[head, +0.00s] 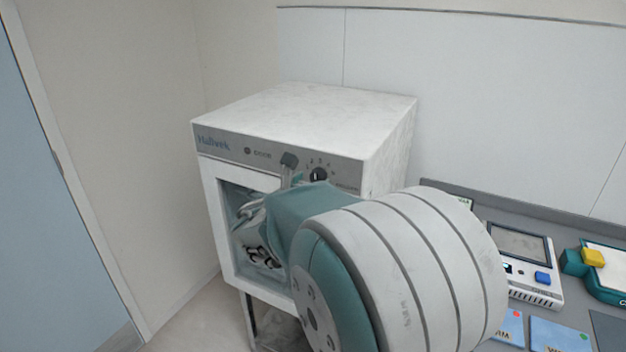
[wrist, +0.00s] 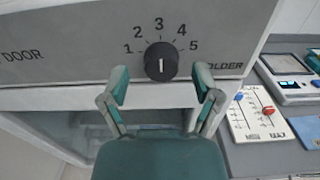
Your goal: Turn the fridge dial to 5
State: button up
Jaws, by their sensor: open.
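The fridge dial (wrist: 160,58) is a round black knob on the grey front panel, with numbers 1 to 5 arched around its top. A short white mark on its face stands about vertical; which number it indicates is not clear. The dial also shows in the head view (head: 318,174). My gripper (wrist: 161,80) is open, with one teal fingertip to the left of the dial and one to the right, apart from it. In the head view my gripper (head: 300,168) is at the panel, partly hidden by my wrist. The fridge (head: 300,110) is a white box.
To the right, a grey counter (head: 572,231) holds a device with a screen (head: 520,242), a yellow and teal object (head: 592,257) and cards. A slider card (wrist: 255,117) shows in the wrist view.

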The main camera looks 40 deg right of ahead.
jog(key=shift+w+d, duration=0.15)
jog(key=shift+d, duration=0.2)
grip_shut()
jog(key=shift+a, duration=0.1)
